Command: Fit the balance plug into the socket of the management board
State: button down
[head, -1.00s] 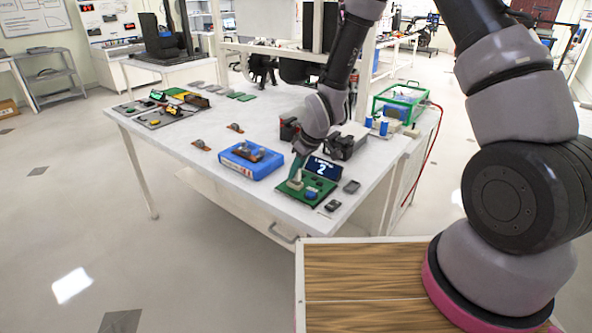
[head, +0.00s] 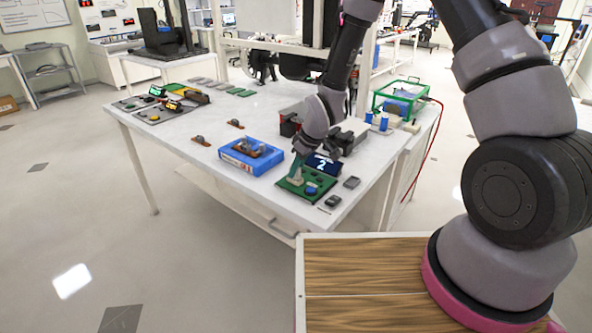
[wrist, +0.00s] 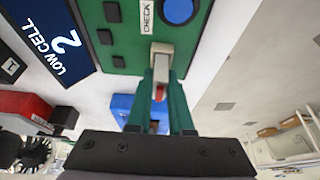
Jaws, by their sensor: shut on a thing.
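The green management board (head: 322,182) lies near the table's front corner, with a lit display (head: 322,164) reading 2 and a blue button (head: 310,190). In the wrist view the display (wrist: 55,38) reads LOW CELL 2. A pale socket block (wrist: 162,50) stands at the board's edge. My gripper (head: 296,176) has green fingers, which also show in the wrist view (wrist: 158,80). They are shut on the balance plug (wrist: 160,92), a small pale piece with red on it. The plug is in line with the socket, right at it; I cannot tell how far it is inserted.
A blue battery pack (head: 252,157) sits left of the board. A green-framed box (head: 400,97) is at the back right. The table's left middle is mostly clear.

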jog(key=shift+r, duration=0.45)
jog(key=shift+f, duration=0.65)
dwell(1.1)
jog(key=c, duration=0.7)
grip_release()
jog(key=shift+c, duration=0.2)
jog(key=v, duration=1)
jog(key=shift+r, duration=0.4)
jog(key=shift+d, duration=0.1)
